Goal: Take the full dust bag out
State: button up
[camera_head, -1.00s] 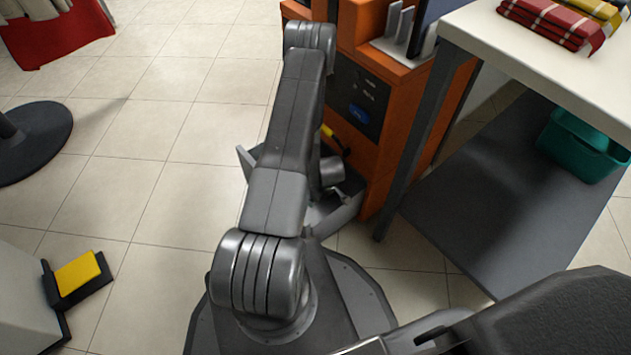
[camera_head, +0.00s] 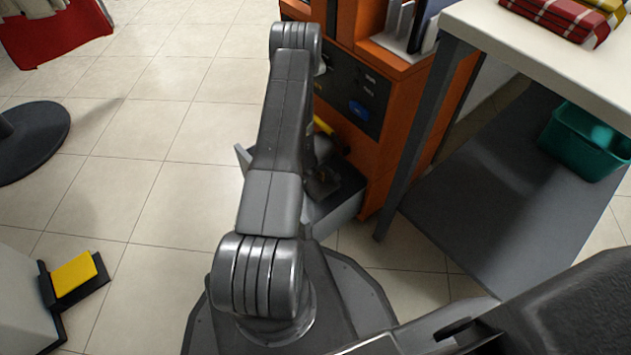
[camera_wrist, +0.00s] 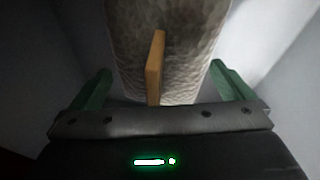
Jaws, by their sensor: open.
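In the wrist view, the dust bag (camera_wrist: 190,50) is a pale grey, crinkled, rounded bag with an upright tan tab (camera_wrist: 155,68). My gripper (camera_wrist: 160,70) is open, with one green finger on each side of the bag and the tab between them. I cannot tell whether the fingers touch the bag. Smooth grey walls (camera_wrist: 275,65) surround it. In the head view, a grey open drawer (camera_head: 340,208) juts from the foot of an orange cabinet (camera_head: 380,150).
A table with a white top (camera_head: 540,50) stands right of the cabinet. Its grey lower shelf (camera_head: 490,200) holds a teal bin (camera_head: 585,145). A white unit with a yellow pedal (camera_head: 73,275) is at lower left. A round black base (camera_head: 35,140) stands at left. Open tiled floor lies between.

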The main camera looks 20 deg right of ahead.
jog(key=c, duration=1)
jog(key=shift+r, duration=0.15)
